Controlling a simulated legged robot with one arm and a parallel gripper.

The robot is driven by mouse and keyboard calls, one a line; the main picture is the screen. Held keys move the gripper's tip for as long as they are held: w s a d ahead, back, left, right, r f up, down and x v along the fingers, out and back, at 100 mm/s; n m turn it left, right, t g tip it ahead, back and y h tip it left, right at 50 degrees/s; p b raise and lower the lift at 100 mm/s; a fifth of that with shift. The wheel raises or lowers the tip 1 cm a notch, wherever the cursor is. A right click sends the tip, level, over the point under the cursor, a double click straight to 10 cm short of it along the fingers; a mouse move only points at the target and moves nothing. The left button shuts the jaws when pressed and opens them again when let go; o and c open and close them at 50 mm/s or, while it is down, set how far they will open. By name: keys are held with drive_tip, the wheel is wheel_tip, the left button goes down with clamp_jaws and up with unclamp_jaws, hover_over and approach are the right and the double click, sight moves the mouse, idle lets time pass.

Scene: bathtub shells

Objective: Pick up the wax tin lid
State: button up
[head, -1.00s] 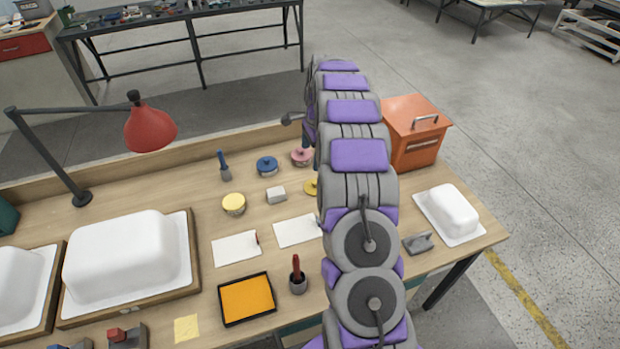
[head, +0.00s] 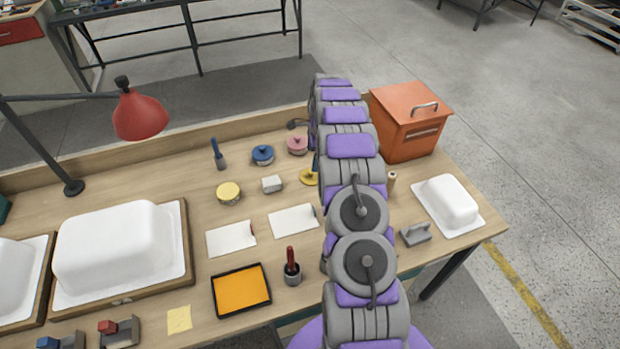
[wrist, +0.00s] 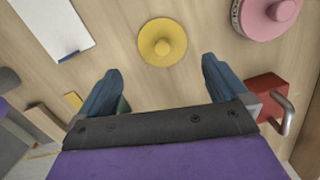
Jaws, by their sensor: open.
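The wax tin lid is a flat yellow disc with a round knob. In the head view the lid (head: 307,177) lies on the wooden bench just left of my arm, which partly covers it. In the wrist view the lid (wrist: 155,50) is fully visible at upper centre. My gripper (wrist: 162,75) has its two blue-grey fingers spread wide and empty. The lid shows beyond the fingertips, roughly centred between them and not touching. A round yellow tin (head: 228,192) without a knob on top stands to the lid's left. My gripper cannot be made out clearly in the head view.
A pink tin (head: 297,145) and a blue tin (head: 263,154) stand behind the lid. An orange box (head: 410,125) stands right of my arm. Bare bench surrounds the lid.

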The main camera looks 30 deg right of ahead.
hover_over(315, 175)
wheel_tip(315, 175, down, 4)
drive_tip(key=shift+f, duration=0.1)
drive_tip(key=shift+a+f+b, duration=0.3)
drive_tip(key=shift+f+b, duration=0.05)
drive_tip(key=shift+b, duration=0.1)
drive_tip(key=f, duration=0.1)
drive_tip(key=f+b, duration=0.1)
drive_tip(key=f, duration=0.2)
drive_tip(key=shift+w+a, duration=0.25)
drive_tip(key=shift+a, duration=0.15)
drive_tip(key=shift+d+f, duration=0.1)
drive_tip(key=shift+d, duration=0.25)
drive_tip(key=shift+c, duration=0.4)
drive_tip(key=shift+a, duration=0.25)
drive_tip(key=c, duration=0.7)
drive_tip(key=shift+d, duration=0.1)
